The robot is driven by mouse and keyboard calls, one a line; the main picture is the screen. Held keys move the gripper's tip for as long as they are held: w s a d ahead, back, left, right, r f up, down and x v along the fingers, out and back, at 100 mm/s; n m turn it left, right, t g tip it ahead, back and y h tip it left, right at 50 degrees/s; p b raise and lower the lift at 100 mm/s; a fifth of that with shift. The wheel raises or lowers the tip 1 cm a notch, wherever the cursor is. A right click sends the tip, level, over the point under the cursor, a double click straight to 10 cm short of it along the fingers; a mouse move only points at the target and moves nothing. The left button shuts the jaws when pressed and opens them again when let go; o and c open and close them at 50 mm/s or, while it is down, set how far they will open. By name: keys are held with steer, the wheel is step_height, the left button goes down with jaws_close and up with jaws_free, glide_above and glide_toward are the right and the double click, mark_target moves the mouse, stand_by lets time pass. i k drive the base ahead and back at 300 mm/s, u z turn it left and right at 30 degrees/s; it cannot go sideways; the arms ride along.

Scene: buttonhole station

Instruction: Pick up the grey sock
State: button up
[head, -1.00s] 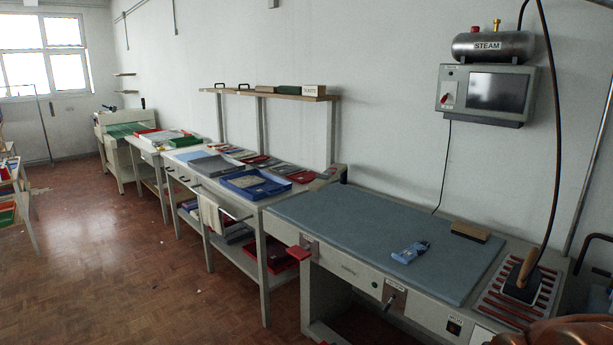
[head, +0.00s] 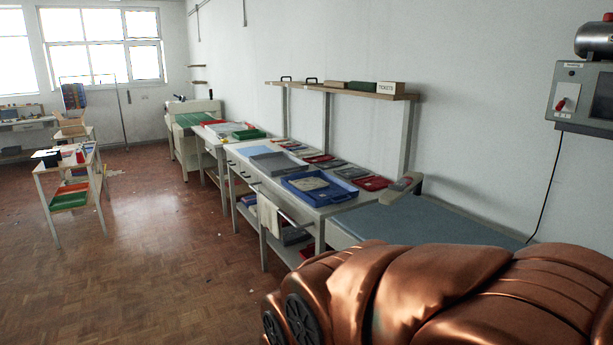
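I cannot pick out a grey sock for certain. Several small flat red and grey pieces (head: 335,165) lie in a row along the back of the long table in the head view, too small to tell what they are. A pale greyish, flat piece (head: 310,183) lies in the blue tray (head: 321,202) at the near end of that table. My gripper is out of view. My copper-coloured arm fills the lower right and hides much of the near pressing table.
The blue-grey pressing table (head: 440,220) adjoins the long table. A grey tray (head: 278,165) lies beyond the blue tray. A pale cloth (head: 268,215) hangs on the front rail. A small shelf table (head: 72,180) stands at left. The wooden floor (head: 160,250) between is mostly clear.

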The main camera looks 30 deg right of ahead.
mark_target(403, 182)
steer(key=u, duration=0.25)
steer(key=i, duration=1.7)
steer(key=z, duration=0.85)
steer(key=i, duration=0.95)
steer(key=z, duration=1.4)
steer(key=i, duration=0.4)
steer(key=z, duration=0.3)
